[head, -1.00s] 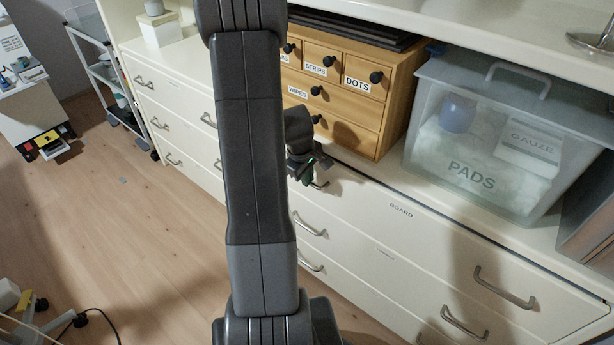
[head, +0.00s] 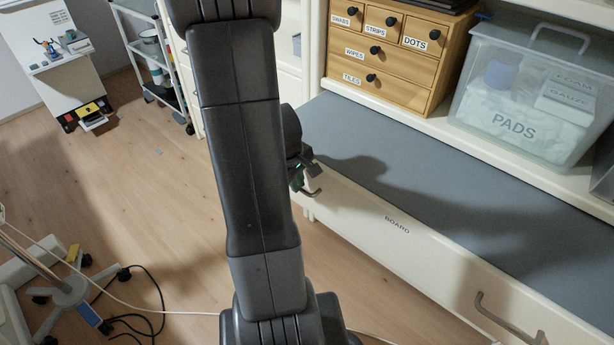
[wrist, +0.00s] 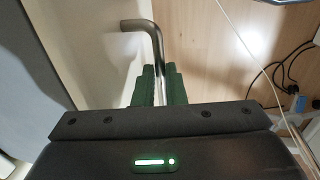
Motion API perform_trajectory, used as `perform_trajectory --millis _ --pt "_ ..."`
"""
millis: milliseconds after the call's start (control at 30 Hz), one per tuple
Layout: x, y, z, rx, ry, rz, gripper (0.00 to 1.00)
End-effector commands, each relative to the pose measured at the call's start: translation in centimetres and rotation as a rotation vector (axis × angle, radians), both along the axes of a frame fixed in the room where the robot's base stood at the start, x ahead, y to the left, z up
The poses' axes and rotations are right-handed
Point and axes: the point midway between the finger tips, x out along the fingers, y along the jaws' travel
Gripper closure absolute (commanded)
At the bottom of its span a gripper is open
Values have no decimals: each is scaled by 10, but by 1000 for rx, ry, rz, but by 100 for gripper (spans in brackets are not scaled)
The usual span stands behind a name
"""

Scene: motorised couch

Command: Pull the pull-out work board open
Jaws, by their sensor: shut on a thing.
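The pull-out work board (head: 420,165) stands well out from the cabinet in the head view, its grey top showing in front of the shelf. Its cream front, labelled BOARD (head: 397,225), faces the room. It has a bent metal handle near the left end and another handle (head: 505,325) at the right. My gripper (head: 306,180) is at the left handle, partly hidden by my arm. In the wrist view, the green finger pads of my gripper (wrist: 159,85) are shut on the metal handle (wrist: 153,32). The grey board top shows at the left edge there.
A wooden drawer box (head: 395,50) and a clear bin labelled PADS (head: 525,95) stand on the shelf behind the board. A trolley (head: 155,65) stands at the back left. Wheeled legs (head: 70,295) and cables (head: 150,290) lie at lower left. The middle floor is clear.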

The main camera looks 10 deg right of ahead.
Motion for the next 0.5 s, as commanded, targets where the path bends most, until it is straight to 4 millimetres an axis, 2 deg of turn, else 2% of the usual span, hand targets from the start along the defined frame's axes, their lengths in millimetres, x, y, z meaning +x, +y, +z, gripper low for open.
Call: perform_trajectory --millis 233,500 --pt "-23 30 -1 -1 -1 4 100" --pt "-33 42 0 0 -1 0 100"
